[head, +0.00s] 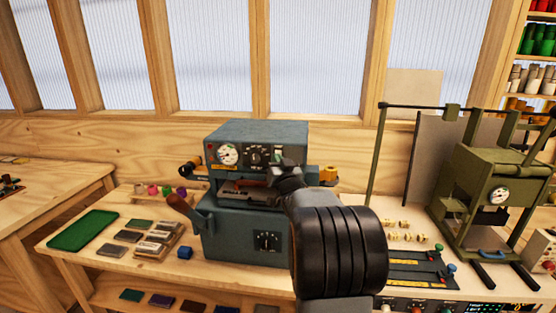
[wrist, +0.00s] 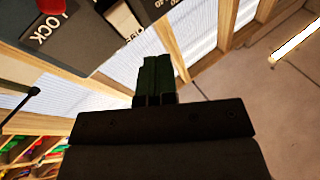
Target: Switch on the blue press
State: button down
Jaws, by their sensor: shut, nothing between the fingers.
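The blue press (head: 242,222) stands on the bench in the middle of the head view. Its upper front panel carries a round white gauge (head: 228,154), a dark knob (head: 255,157) and a small red lamp or button (head: 210,147). My gripper (head: 276,160) is in front of the panel's right part and hides some of it. In the wrist view my gripper's green fingers (wrist: 154,75) are together and empty. A grey panel there shows a red button (wrist: 51,6), the word LOCK and a partly cut-off label. I cannot tell whether the fingers touch the panel or how the switch is set.
A green press (head: 497,190) stands at the right. A brown-handled lever (head: 180,205) sticks out from the blue press's left side.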

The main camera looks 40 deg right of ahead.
jog(key=shift+w+d+f+b, duration=0.3)
jog(key=shift+w+d+f, duration=0.05)
jog(key=shift+w+d, duration=0.25)
jog(key=shift+w+d+f+b, duration=0.25)
jog(key=shift+w+d+f, duration=0.05)
jog(key=shift+w+d, duration=0.25)
jog(key=shift+w+f, duration=0.1)
dwell(1.4)
jog(key=shift+w+d+f+b, duration=0.1)
jog(key=shift+w+d+b, duration=0.15)
jog(key=shift+b, duration=0.15)
jog(key=shift+w+d, duration=0.15)
jog(key=shift+d, duration=0.05)
dwell(0.7)
jog(key=shift+a+b, duration=0.15)
jog(key=shift+b, duration=0.2)
jog(key=shift+s+a+r, duration=0.2)
jog(key=shift+s+a, duration=0.15)
jog(key=shift+s, duration=0.15)
jog(key=shift+b, duration=0.3)
jog(key=shift+s+a+r+b, duration=0.4)
jog(key=shift+s+a+r, duration=0.1)
jog(key=shift+s+a, duration=0.35)
jog(key=shift+s+a+r+b, duration=0.35)
jog(key=shift+s+a+r, duration=0.1)
jog(key=shift+s+a, duration=0.35)
